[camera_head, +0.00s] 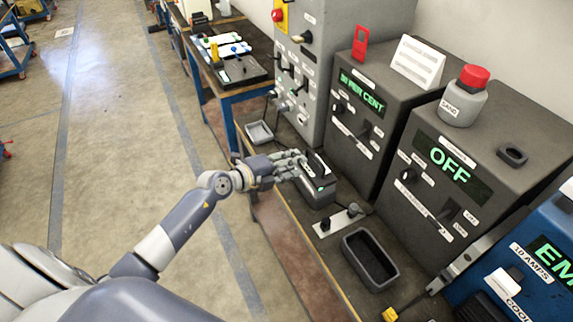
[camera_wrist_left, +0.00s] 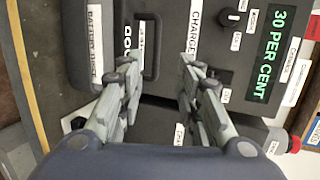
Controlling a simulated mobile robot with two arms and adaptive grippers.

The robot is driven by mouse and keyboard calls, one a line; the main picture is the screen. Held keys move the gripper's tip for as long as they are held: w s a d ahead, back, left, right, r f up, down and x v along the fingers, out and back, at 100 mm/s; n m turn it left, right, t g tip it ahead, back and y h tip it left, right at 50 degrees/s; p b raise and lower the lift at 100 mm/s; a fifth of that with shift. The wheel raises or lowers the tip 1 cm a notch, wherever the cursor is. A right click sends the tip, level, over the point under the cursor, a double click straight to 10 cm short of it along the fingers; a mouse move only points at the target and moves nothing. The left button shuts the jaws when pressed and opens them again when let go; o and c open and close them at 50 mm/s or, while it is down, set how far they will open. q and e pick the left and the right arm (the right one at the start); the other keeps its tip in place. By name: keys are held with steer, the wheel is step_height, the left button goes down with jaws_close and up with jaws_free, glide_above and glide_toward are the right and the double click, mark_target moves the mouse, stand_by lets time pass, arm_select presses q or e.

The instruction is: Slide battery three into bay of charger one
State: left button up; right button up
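A dark battery (camera_head: 318,190) with a top handle and a small green light stands on the bench. In the left wrist view the battery (camera_wrist_left: 110,15) carries white labels; its number cannot be read. My left gripper (camera_head: 298,166) is at the battery's handle. The wrist view shows its fingers (camera_wrist_left: 161,62) apart, with one side of the dark handle (camera_wrist_left: 153,50) between them; contact cannot be told. A grey charger (camera_head: 375,90) reading "30 PER CENT" stands just behind the battery; it also shows in the wrist view (camera_wrist_left: 225,60). Its number and bay are not clear. My right gripper is out of view.
A second charger (camera_head: 465,150) reads "OFF". An empty dark tray (camera_head: 350,243) and a small switch plate (camera_head: 325,228) lie on the bench. A blue unit (camera_head: 550,240) stands at the right. A grey cabinet (camera_head: 335,60) is further back. Open floor lies left.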

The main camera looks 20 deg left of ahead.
arm_select(q)
steer(key=shift+v, duration=1)
steer(key=s+a+f+n+g+y+b, duration=0.15)
steer(key=s+f+n, duration=0.4)
steer(key=f, duration=0.75)
steer(key=s+a+f+n+y+b, duration=0.15)
steer(key=s+f+n, duration=0.4)
steer(key=f, duration=0.65)
steer(key=s+a+f+n+g+y, duration=0.1)
steer(key=s+f+n+y, duration=0.35)
steer(key=f, duration=0.85)
steer(key=s+d+f+n+g, duration=0.1)
steer(key=s+f, duration=0.4)
steer(key=s, duration=0.6)
steer(key=s+d+f+n+g+b, duration=0.1)
steer(key=s+f+g, duration=0.4)
steer(key=s, duration=0.7)
steer(key=s+d+f+n+g+h+b, duration=0.1)
steer(key=s+d+f+n+g, duration=0.2)
steer(key=s+f, duration=0.4)
steer(key=s+n, duration=0.1)
steer(key=s, duration=0.3)
steer(key=shift+s+d, duration=0.2)
steer(key=shift+s, duration=0.1)
